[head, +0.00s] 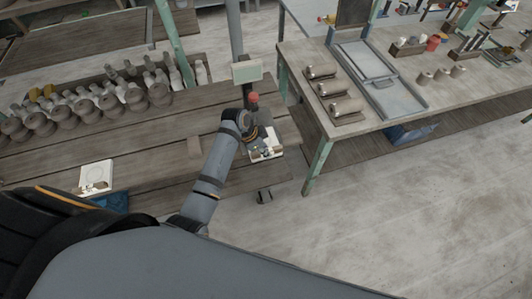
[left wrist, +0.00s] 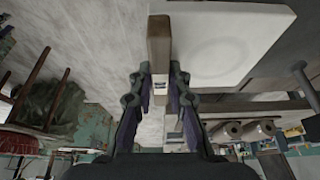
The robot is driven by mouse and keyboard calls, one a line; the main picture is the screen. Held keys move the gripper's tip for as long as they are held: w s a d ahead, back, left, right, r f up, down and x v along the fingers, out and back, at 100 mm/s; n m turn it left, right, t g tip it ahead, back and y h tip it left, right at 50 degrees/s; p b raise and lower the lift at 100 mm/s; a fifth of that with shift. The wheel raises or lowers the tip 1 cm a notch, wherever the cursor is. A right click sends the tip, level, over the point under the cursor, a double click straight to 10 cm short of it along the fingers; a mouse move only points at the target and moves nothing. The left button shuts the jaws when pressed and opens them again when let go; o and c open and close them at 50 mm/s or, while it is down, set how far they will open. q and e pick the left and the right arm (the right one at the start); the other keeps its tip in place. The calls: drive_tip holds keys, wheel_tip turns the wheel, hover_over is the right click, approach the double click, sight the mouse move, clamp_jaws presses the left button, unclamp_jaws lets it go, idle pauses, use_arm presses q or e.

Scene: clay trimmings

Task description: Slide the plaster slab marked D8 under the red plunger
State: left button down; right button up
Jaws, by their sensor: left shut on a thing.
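A white plaster slab (head: 271,136) lies on the wooden table near its right end, just below and right of the red plunger (head: 253,98). My left gripper (head: 264,152) is at the slab's near edge. In the left wrist view its fingers (left wrist: 160,84) are shut on a brown bar along one edge of the slab (left wrist: 230,45). The bar has a small label, too small to read. The slab shows a faint round mark. The gripper and wrist hide part of it in the head view. My right gripper is not in view.
A second pale slab (head: 97,175) lies at the table's left by a blue item. Several grey clay pieces (head: 100,98) stand along the back. A workbench (head: 390,115) stands to the right across a gap.

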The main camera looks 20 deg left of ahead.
use_arm(q)
drive_tip(key=shift+w+a+f+b, duration=0.2)
drive_tip(key=shift+w+f+b, duration=0.25)
drive_tip(key=shift+f+b, duration=0.05)
drive_tip(key=shift+w+a, duration=0.6)
drive_tip(key=shift+w, duration=0.25)
drive_tip(key=shift+w+a+b, duration=0.55)
drive_tip(key=shift+w+b, duration=0.05)
drive_tip(key=shift+w, duration=0.25)
drive_tip(key=shift+w+a+b, duration=0.4)
drive_tip(key=shift+w+a, duration=0.1)
drive_tip(key=shift+w, duration=0.2)
drive_tip(key=shift+w+a+b, duration=0.35)
drive_tip(key=shift+w+a, duration=0.1)
drive_tip(key=shift+w, duration=0.2)
drive_tip(key=shift+w+a, duration=0.3)
drive_tip(key=shift+w, duration=0.2)
drive_tip(key=shift+w+a+b, duration=0.1)
drive_tip(key=shift+b, duration=0.2)
drive_tip(key=shift+w+a+f, duration=0.1)
drive_tip(key=shift+w+a, duration=0.15)
drive_tip(key=shift+w, duration=0.15)
